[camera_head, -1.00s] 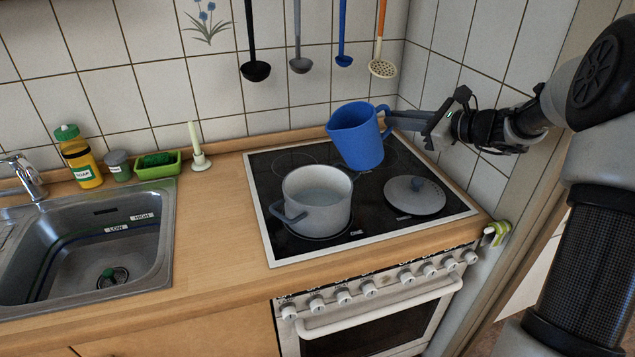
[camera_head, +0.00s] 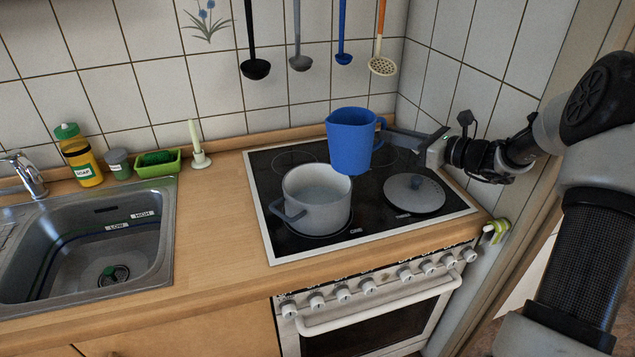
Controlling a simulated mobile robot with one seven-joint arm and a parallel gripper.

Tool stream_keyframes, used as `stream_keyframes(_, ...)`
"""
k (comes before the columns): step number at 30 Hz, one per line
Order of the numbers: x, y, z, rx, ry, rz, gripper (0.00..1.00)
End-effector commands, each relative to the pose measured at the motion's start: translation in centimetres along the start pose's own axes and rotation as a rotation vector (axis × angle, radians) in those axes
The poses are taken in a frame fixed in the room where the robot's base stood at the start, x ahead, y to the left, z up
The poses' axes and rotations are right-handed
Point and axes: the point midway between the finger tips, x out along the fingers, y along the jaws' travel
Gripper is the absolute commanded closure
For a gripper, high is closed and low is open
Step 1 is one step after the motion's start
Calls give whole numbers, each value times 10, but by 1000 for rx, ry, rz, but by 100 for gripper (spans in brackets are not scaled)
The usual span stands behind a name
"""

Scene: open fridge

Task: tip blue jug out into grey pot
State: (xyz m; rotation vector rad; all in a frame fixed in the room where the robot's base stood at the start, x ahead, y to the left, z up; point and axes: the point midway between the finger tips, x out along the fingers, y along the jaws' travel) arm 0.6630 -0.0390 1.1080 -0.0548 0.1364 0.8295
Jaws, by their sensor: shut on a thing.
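The blue jug (camera_head: 351,143) is in the air above the stove, just behind and to the right of the grey pot. It is close to upright, with its handle to the right. My gripper (camera_head: 387,131) is shut on the jug's handle from the right. The grey pot (camera_head: 322,213) stands open on the front left of the cooktop, and its inside looks pale. The jug's contents are hidden.
A grey lid (camera_head: 414,194) lies on the cooktop (camera_head: 385,222) right of the pot. Ladles (camera_head: 256,68) and a skimmer (camera_head: 382,66) hang on the wall behind. A sink (camera_head: 95,240) is at the left, and the wooden counter (camera_head: 215,230) between is clear.

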Motion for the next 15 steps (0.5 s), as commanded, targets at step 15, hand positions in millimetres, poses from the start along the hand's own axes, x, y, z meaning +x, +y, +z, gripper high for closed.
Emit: stream_keyframes(15, -25, 15, 17, -4, 0, -1, 100)
